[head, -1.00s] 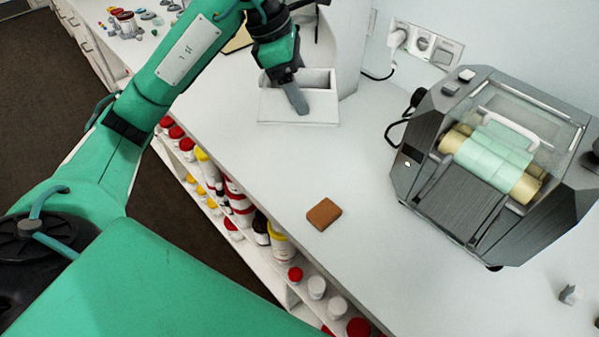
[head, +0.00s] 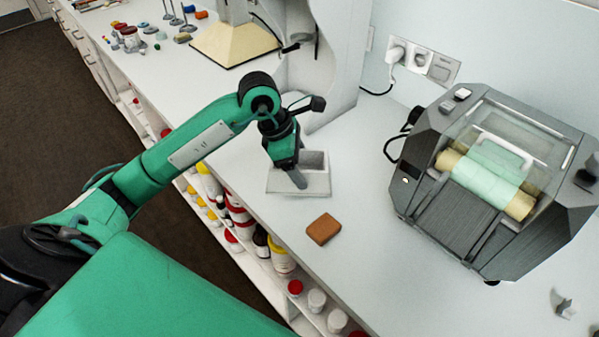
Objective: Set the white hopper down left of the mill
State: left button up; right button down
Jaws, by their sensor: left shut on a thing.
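The white hopper (head: 318,184) is an open-topped, box-like piece at mid-picture, left of the mill. My left gripper (head: 297,177) is shut on it, with a grey finger in front of its near wall. The hopper looks upright and is at or just above the white counter; I cannot tell if it touches. The mill (head: 455,209) is a dark grey machine with pale green and tan rollers under a clear cover, on the counter at right. My right gripper is out of view.
A brown block (head: 323,229) lies on the counter between the hopper and the front edge. A white upright panel (head: 340,60) stands behind the hopper. Wall sockets (head: 421,60) and a cable are behind. Bare counter lies between hopper and mill. Jars fill shelves below.

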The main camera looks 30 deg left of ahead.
pick_arm(q)
notch_tip(320, 180, down, 3)
jog(key=shift+s+f, duration=0.1)
jog(key=shift+f, duration=0.2)
jog(key=shift+f, duration=0.15)
jog(key=o, duration=1.1)
